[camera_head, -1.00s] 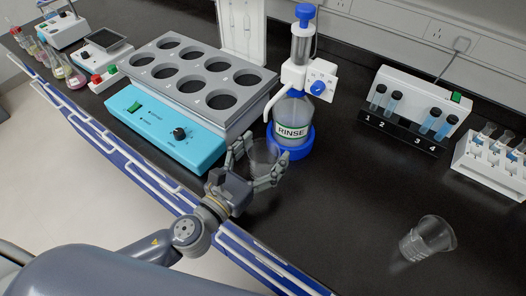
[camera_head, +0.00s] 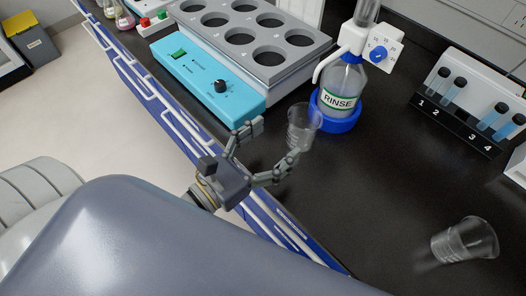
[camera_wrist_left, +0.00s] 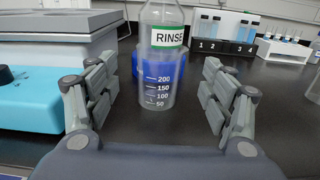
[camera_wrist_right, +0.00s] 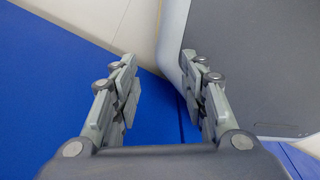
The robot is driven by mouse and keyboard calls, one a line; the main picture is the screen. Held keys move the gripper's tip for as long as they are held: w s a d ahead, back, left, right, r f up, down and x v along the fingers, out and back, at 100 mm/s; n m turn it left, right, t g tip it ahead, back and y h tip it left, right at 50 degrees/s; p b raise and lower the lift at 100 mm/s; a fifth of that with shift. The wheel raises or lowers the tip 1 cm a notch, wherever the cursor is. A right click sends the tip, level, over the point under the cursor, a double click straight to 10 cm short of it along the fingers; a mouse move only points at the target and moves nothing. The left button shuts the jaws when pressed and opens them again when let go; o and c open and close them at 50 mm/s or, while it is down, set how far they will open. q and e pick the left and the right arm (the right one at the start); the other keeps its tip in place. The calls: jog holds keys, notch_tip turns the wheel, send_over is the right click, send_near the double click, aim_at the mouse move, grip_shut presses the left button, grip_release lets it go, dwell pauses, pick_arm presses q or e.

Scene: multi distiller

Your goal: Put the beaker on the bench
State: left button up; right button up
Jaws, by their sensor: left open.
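A clear glass beaker (camera_head: 303,125) stands upright on the black bench (camera_head: 345,185), just in front of the rinse bottle's blue base. In the left wrist view the beaker (camera_wrist_left: 158,92) shows its white marks, centred between my fingers with a gap on both sides. My left gripper (camera_head: 268,147) is open and empty, its fingertips just short of the beaker. A second clear beaker (camera_head: 465,241) is on the bench at the right; it looks slanted in the head view. My right gripper (camera_wrist_right: 164,68) is open and empty over a blue surface, away from the bench top.
The rinse bottle (camera_head: 343,88) with its white dispenser stands right behind the beaker. A blue and grey unit with round wells (camera_head: 207,82) is to the left. A rack of tubes (camera_head: 465,120) is at the back right. The bench between them is clear.

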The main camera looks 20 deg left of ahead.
pick_arm(q)
jog(key=shift+v, duration=1.15)
